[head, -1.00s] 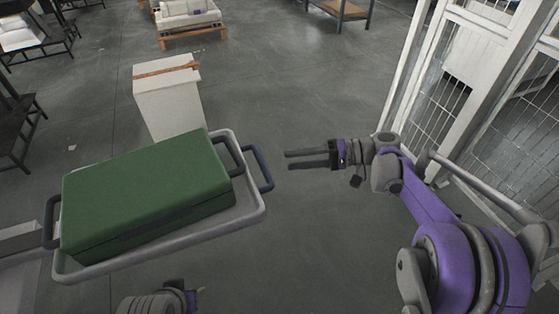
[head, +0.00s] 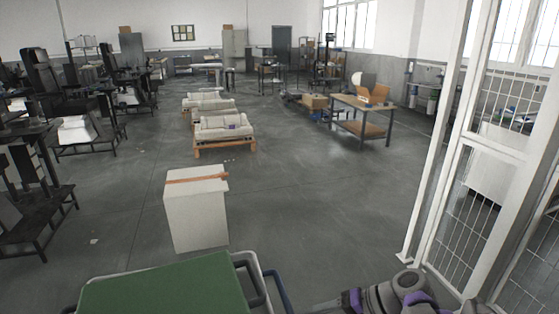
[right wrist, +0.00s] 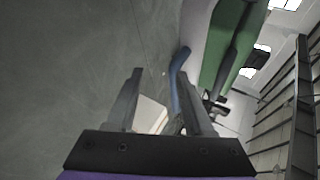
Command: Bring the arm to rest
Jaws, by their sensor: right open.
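My right arm shows at the bottom right of the head view. Its gripper (head: 335,304) is cut by the bottom edge and lies right of the green case (head: 165,288). In the right wrist view the two fingers of the right gripper (right wrist: 160,75) stand apart, with nothing held between them. My left gripper is not in view.
The case sits in a grey tray (head: 263,277). A white box (head: 197,218) with a brown strip stands behind it. A white mesh fence (head: 460,200) rises at the right. Pallets and a workbench (head: 365,116) stand farther back. The middle floor is clear.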

